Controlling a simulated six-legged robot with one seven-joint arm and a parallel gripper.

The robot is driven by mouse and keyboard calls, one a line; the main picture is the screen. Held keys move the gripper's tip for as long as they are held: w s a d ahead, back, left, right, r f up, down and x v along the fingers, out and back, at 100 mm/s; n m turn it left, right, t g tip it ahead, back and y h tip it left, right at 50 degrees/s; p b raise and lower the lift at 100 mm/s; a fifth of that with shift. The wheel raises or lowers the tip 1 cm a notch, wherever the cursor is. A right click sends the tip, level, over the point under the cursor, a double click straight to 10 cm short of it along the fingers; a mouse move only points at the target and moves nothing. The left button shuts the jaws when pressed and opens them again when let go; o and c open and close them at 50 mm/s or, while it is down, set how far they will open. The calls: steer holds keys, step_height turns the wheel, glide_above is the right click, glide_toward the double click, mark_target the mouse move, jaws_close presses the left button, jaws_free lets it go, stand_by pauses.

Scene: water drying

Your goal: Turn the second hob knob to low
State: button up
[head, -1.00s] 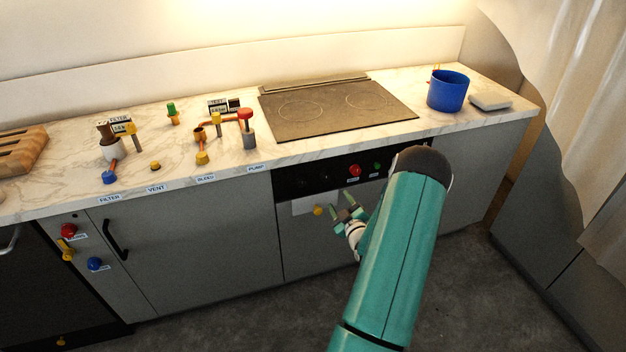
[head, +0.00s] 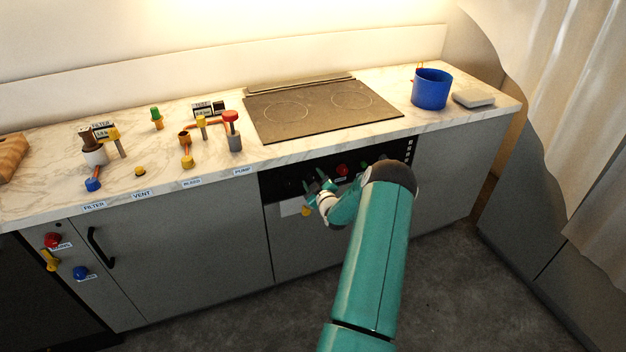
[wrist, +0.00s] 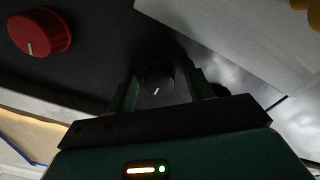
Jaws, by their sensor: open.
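The black hob control panel (head: 280,184) is on the cabinet front below the hob (head: 320,108). In the wrist view a black knob (wrist: 158,78) with a white pointer mark sits between my two fingers. I cannot tell its number in the row or whether the fingers touch it. My gripper (head: 317,184) is open at the panel, and its fingers also show in the wrist view (wrist: 163,92). A red knob (head: 342,169) is right of my gripper, and its white mark shows in the wrist view (wrist: 40,34). My arm hides part of the panel.
A yellow knob (head: 306,211) sits by a white plate (head: 290,207) just below the panel. The counter above holds a blue pot (head: 431,90) and, at left, several small valves. A black cabinet handle (head: 100,247) sticks out further left.

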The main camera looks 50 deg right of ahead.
steer(key=shift+c, duration=0.2)
steer(key=c, duration=0.9)
steer(key=shift+c, duration=0.2)
steer(key=shift+m, duration=0.4)
steer(key=m, duration=0.3)
steer(key=shift+m, duration=0.3)
steer(key=m, duration=0.4)
steer(key=shift+m, duration=0.3)
steer(key=m, duration=0.8)
steer(key=shift+m, duration=0.3)
